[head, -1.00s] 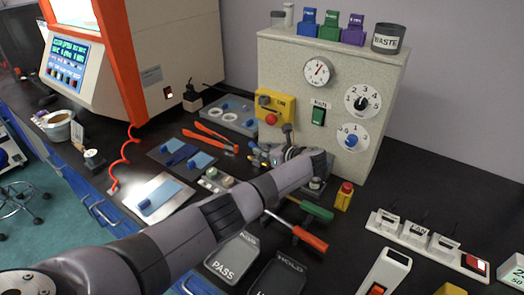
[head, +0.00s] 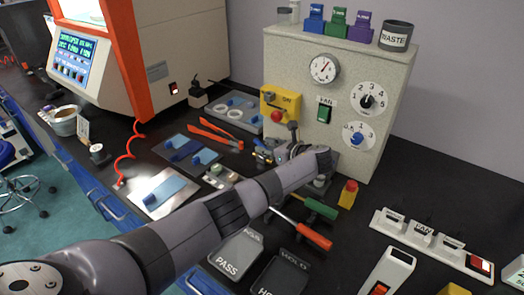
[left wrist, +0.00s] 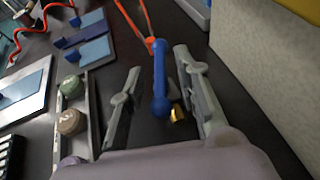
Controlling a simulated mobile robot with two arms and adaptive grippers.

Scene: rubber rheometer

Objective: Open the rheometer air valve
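The rheometer (head: 150,60) is the white and orange machine at the back left in the head view. In the left wrist view a blue lever handle (left wrist: 160,80) with a brass-coloured fitting (left wrist: 178,114) at its near end stands over the black bench; I take it for the air valve. My left gripper (left wrist: 158,60) is open, with one finger on each side of the blue lever and gaps visible on both sides. In the head view my left gripper (head: 268,151) is low in front of the grey panel box, and its own wrist hides much of the valve.
The grey panel box (head: 290,75) stands just behind the gripper. An orange-handled tool (head: 214,133), a rack of round pots (left wrist: 72,120) and blue plates (head: 186,150) lie to the left. Screwdrivers (head: 312,236) and a red-topped yellow block (head: 348,194) lie to the right.

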